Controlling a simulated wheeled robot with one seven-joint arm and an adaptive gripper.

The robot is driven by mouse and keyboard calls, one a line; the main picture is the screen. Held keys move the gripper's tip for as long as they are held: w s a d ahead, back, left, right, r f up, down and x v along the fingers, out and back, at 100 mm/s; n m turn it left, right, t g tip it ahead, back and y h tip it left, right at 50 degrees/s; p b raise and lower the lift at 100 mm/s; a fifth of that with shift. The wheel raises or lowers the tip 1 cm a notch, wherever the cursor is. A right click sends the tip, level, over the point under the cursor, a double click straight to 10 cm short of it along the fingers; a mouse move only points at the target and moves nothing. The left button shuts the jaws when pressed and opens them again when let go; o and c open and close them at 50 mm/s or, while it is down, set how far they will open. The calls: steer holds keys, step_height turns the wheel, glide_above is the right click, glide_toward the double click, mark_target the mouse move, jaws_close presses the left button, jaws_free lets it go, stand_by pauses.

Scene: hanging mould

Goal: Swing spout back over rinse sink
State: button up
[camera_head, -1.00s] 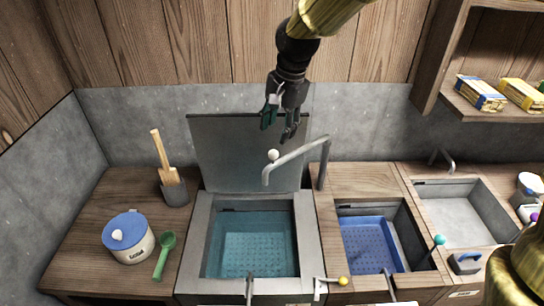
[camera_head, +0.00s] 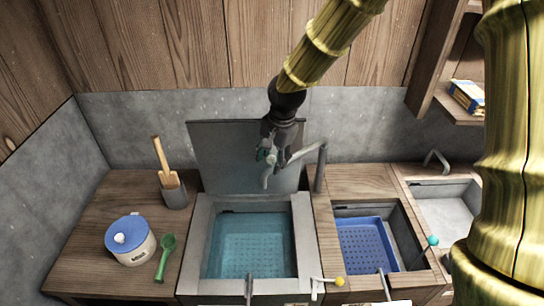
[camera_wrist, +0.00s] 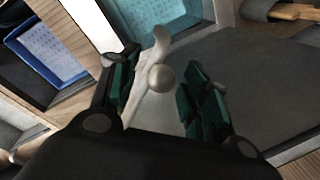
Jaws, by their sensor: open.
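The grey spout (camera_head: 306,153) rises from a post between the two basins and reaches left over the back of the water-filled sink (camera_head: 206,240). My gripper (camera_head: 272,160) is at the spout's outer end in the head view and hides part of it. In the wrist view my gripper (camera_wrist: 160,98) is open, with green-padded fingers on either side of the spout's pale arm (camera_wrist: 140,104) and its round knob (camera_wrist: 160,78). The knob lies between the fingers, nearer the left one; I cannot tell whether either touches. The rinse sink is not labelled; a basin with a blue perforated tray (camera_head: 365,240) stands to the right.
A raised grey lid (camera_head: 215,150) stands behind the water-filled sink. A blue-lidded pot (camera_head: 130,245), green scoop (camera_head: 165,258) and wooden paddles in a holder (camera_head: 174,193) are at left. Levers stand along the front edge. A third basin (camera_head: 448,215) is at right.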

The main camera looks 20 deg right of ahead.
steer(key=shift+f, duration=0.25)
jaws_close()
stand_by(0.3)
